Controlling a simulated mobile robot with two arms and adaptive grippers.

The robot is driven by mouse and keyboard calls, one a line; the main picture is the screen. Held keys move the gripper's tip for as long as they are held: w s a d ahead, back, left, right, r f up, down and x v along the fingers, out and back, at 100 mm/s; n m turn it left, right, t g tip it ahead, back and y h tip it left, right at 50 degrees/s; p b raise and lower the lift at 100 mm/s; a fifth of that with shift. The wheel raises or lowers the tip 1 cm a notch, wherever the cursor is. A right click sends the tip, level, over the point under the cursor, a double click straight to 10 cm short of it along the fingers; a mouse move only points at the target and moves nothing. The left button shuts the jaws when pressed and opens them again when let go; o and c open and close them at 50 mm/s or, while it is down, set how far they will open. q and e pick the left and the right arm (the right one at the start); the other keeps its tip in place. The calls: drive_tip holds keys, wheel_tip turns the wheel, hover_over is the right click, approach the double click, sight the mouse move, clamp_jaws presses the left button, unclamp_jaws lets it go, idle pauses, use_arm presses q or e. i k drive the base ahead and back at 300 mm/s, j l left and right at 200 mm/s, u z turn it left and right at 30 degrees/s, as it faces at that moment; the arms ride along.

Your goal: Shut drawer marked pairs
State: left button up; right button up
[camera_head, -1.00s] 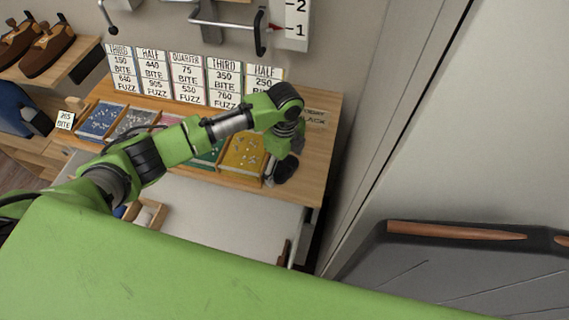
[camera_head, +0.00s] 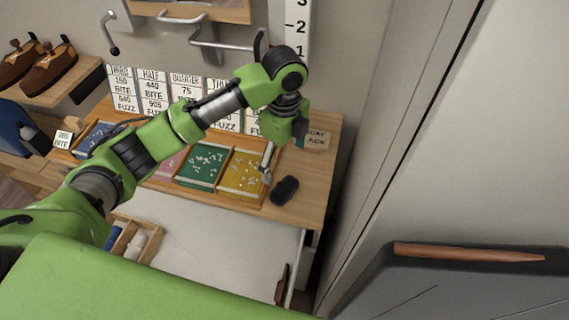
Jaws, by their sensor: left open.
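A pulled-out drawer (camera_head: 215,232) with a pale, mostly bare inside shows below the desk's front edge. I see no pairs label; my green body at the bottom hides much of it. A small wooden box (camera_head: 152,250) with blue and white items is in its left part. A brown upright piece (camera_head: 281,284) stands at its right side. My left gripper (camera_head: 268,168) is open and empty over the right part of the desk, beside the yellow tray and behind the drawer. Its fingers are partly hidden. My right gripper is out of view.
The wooden desk (camera_head: 316,170) holds a yellow tray (camera_head: 243,178), a green tray (camera_head: 204,168) and a dark object (camera_head: 285,190). Price cards stand behind. Metal hooks (camera_head: 222,38) stick out above. A grey panel with a brown strip (camera_head: 470,253) is at right.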

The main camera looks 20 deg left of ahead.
sight(236, 252)
drive_tip(key=k+j, duration=0.3)
drive_tip(key=k, duration=0.15)
drive_tip(key=k+j, duration=0.3)
drive_tip(key=k, duration=0.15)
drive_tip(key=k+j, duration=0.25)
drive_tip(key=k, duration=0.25)
drive_tip(key=k+j, duration=0.3)
drive_tip(key=k, duration=0.15)
